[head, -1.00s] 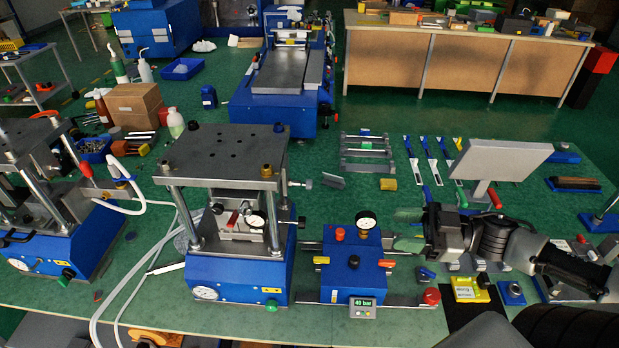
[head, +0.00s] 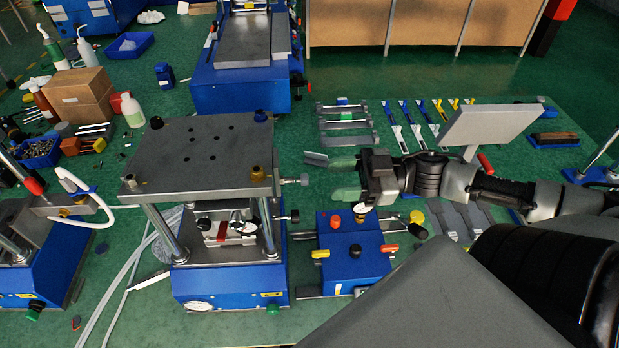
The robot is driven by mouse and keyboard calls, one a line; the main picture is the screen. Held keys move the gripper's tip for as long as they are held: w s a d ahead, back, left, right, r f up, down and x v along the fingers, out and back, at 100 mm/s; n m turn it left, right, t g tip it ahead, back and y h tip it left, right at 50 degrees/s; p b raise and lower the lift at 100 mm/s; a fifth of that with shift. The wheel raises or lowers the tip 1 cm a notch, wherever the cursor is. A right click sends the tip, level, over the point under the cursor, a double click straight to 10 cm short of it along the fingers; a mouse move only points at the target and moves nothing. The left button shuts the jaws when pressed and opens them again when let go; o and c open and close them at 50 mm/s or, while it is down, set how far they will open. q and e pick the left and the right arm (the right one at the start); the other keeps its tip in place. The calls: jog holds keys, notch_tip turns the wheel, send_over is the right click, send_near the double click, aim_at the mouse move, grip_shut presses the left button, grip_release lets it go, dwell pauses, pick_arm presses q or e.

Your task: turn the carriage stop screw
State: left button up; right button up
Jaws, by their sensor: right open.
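The blue press (head: 232,285) stands left of centre, with a grey top plate (head: 200,150) on steel posts. A silver screw with a round head (head: 303,180) sticks out from its right side, just below the top plate. A smaller dark knob (head: 295,216) sits lower on that side. I cannot tell for certain which is the carriage stop screw. My right gripper (head: 340,179) is open and empty, its green-tipped fingers pointing left towards the silver screw with a gap between. It appears above the bench, behind the blue valve box. My left gripper is not in view.
The blue valve box (head: 352,265) with coloured knobs stands right of the press. A grey monitor (head: 490,125) stands behind my right forearm. A small grey plate (head: 315,158) shows beside the upper finger. Hoses (head: 125,285) lie left of the press.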

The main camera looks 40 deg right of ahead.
aim_at(305, 180)
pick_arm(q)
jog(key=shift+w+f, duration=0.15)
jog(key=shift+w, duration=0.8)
pick_arm(e)
jog(key=x, duration=0.5)
jog(key=shift+w+a, duration=0.2)
jog(key=shift+w, duration=0.2)
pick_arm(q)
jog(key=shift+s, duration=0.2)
pick_arm(e)
grip_shut()
